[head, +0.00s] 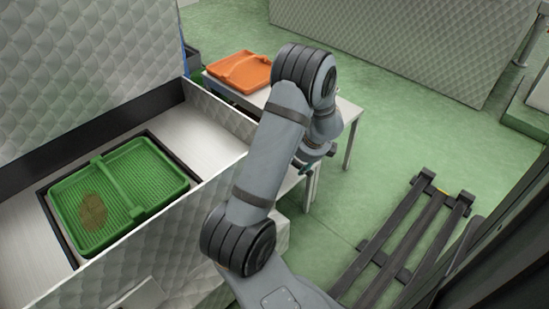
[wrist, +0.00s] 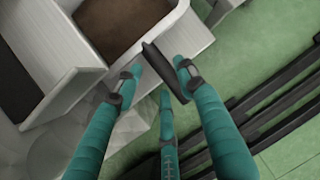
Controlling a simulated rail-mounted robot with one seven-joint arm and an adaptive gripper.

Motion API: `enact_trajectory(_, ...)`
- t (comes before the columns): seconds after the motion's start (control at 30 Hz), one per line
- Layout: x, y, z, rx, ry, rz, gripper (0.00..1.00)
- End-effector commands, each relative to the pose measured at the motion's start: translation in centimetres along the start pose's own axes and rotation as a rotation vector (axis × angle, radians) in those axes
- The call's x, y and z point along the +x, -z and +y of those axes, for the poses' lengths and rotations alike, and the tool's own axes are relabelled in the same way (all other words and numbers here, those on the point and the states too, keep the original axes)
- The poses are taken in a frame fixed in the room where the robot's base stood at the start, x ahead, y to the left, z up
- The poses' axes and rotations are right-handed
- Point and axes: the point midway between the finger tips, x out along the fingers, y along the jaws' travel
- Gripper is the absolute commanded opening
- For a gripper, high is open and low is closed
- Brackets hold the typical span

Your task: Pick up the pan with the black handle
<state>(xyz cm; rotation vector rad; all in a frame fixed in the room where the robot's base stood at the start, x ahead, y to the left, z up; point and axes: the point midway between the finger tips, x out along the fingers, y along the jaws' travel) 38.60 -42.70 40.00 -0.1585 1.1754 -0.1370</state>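The black handle (wrist: 165,72) of the pan shows in the wrist view, slanting down and right between the teal fingers of my gripper (wrist: 158,76). A pale-rimmed, brown-bottomed vessel (wrist: 125,22) at the top of that view appears to be the pan's body; its upper part is cut off. One finger is left of the handle, one is at its right and the third is below. The fingers are spread, with a gap on the left; I cannot tell whether the right one touches. In the head view my arm hides the pan and most of my gripper.
An orange tray (head: 240,72) lies on the far end of a pale table (head: 347,112). A green ribbed tray (head: 75,205) with a brown patch sits in the walled metal bench at left. A dark slatted rack (head: 405,240) lies on the green floor at right.

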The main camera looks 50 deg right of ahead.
Motion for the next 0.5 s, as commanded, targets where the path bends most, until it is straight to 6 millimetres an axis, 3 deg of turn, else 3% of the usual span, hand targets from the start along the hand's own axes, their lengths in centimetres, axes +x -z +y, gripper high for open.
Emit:
enact_trajectory(0.23, 4.1, 0.2, 0.1, -0.002, -0.001, 0.001, 0.39)
enact_trajectory(0.5, 4.4, 0.0, 0.0, -0.001, 0.000, 0.001, 0.39)
